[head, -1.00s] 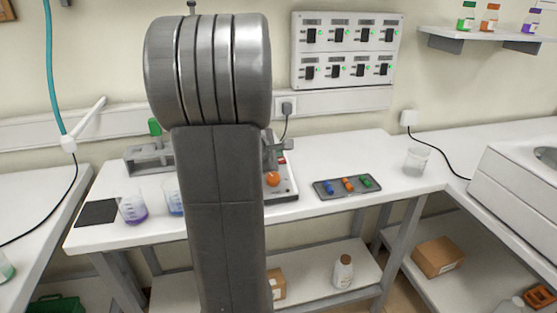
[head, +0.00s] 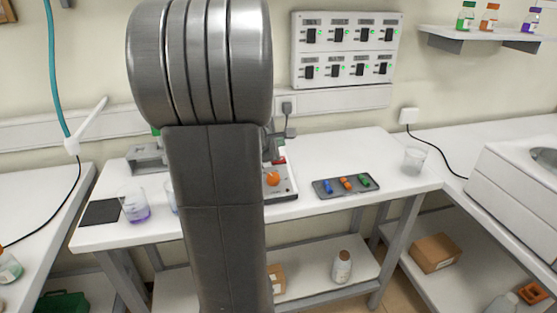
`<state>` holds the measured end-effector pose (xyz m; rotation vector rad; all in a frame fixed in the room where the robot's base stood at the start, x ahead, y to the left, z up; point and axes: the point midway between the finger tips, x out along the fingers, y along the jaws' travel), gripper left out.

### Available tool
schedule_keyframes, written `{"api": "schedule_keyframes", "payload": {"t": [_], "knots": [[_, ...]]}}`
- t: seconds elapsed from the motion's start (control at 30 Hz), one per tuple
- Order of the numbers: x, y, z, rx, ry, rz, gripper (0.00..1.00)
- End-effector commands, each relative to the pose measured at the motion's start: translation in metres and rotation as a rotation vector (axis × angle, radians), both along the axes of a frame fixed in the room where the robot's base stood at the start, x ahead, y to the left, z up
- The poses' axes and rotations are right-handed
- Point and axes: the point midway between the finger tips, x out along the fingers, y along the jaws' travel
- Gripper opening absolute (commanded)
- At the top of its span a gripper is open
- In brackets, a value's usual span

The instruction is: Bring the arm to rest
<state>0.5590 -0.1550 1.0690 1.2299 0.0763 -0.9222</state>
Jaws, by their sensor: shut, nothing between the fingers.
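My arm's dark grey link and its ribbed silver joint stand upright in the middle of the head view and hide the centre of the bench. Past the link's right edge, a small grey piece shows above the bench, and it looks like the end of my gripper (head: 280,136). Most of the gripper is hidden behind the link. It appears shut and empty, with nothing seen hanging from it. It is above and behind an orange knob (head: 272,179) on a bench device, apart from it as far as I can see.
The white bench (head: 330,215) carries a beaker of purple liquid (head: 135,207), a black mat (head: 101,212), a grey tray (head: 325,193) with small coloured pieces and a clear beaker (head: 414,160). A switch panel (head: 346,50) hangs on the wall. Bare bench lies right of the tray.

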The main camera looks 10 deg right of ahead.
Motion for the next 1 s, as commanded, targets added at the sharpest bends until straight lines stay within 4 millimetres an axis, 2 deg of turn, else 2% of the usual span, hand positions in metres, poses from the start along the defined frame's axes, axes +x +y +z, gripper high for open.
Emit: {"api": "schedule_keyframes", "payload": {"t": [0.23, 0.4, 0.47, 0.7, 0.9, 1.0], "knots": [[0.001, 0.0, -0.003, 0.0, 0.0, 0.0, 0.0], [0.005, 0.0, -0.014, -0.001, 0.001, 0.001, 0.0], [0.005, 0.0, -0.009, -0.002, 0.001, -0.001, 0.0], [0.006, -0.001, -0.013, 0.0, 0.004, -0.001, 0.0], [-0.007, 0.0, 0.024, -0.001, -0.004, -0.001, 0.0], [-0.011, 0.0, 0.035, -0.001, -0.002, -0.001, 0.0]]}}
